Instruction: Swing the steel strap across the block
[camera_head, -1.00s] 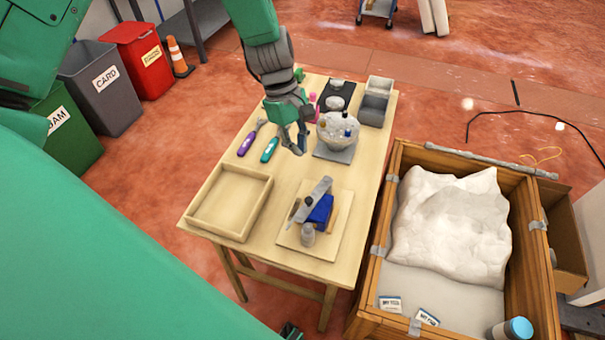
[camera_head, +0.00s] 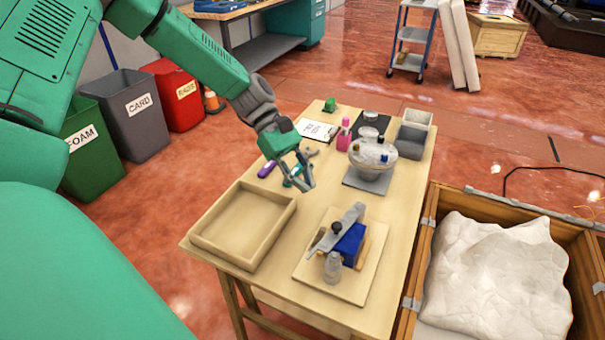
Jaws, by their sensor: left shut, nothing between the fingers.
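The steel strap (camera_head: 351,217) is a flat grey bar on the pale board (camera_head: 313,281), slanting from lower left to upper right. A dark knob (camera_head: 337,228) sits on it near its middle. The blue block (camera_head: 352,245) is just right of the strap; whether the strap overlaps its top edge I cannot tell. My left gripper (camera_head: 302,180) is above the table, up and left of the strap and apart from it. Its fingers point down, shut and empty. My right gripper is out of view.
An empty wooden tray (camera_head: 207,237) lies to the left. A bowl-like white piece (camera_head: 373,158) stands behind, near grey bins (camera_head: 410,140). A crate (camera_head: 424,240) with a white sack is at right.

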